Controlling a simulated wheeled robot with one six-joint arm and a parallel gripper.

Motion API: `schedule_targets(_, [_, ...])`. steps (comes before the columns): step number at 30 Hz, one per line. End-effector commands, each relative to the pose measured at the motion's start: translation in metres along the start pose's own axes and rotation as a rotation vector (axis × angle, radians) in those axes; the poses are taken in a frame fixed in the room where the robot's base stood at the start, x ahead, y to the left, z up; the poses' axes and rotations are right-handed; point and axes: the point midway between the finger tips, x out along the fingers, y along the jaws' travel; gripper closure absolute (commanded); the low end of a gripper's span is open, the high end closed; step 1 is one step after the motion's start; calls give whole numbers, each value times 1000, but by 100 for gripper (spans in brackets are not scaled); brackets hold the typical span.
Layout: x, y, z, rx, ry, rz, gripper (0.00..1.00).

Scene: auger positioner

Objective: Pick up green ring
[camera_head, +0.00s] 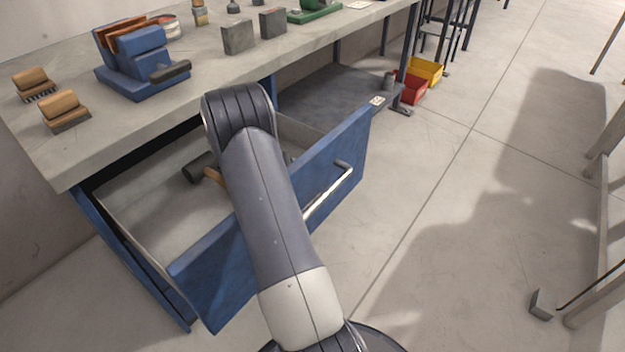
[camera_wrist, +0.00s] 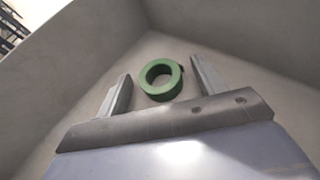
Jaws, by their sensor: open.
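The green ring (camera_wrist: 147,87) shows in the wrist view, lying on the pale floor of a drawer, close to a corner where two drawer walls meet. My gripper (camera_wrist: 159,82) is open, with one finger on each side of the ring in the picture. A gap shows between each finger and the ring. How far the fingertips are above the drawer floor I cannot tell. In the head view my arm hides the ring and my gripper. The open blue drawer (camera_head: 212,284) shows there, with my arm reaching over its front into it.
A dark cylinder with a wooden handle (camera_head: 196,168) lies in the drawer. The drawer's metal handle (camera_head: 328,192) sticks out in front. On the workbench (camera_head: 60,155) above stand a blue vise (camera_head: 140,62), brushes (camera_head: 64,110) and grey blocks (camera_head: 238,38). The floor to the right is mostly clear.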

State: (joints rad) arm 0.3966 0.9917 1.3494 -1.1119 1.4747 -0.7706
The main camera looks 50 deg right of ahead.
Motion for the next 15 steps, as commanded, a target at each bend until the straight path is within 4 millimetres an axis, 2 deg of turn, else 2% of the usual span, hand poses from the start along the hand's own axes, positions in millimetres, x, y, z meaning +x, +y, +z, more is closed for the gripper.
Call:
schedule_targets(4, [-1, 0, 1, 0, 0, 1, 35])
schedule_targets(15, [-1, 0, 0, 0, 0, 0, 65])
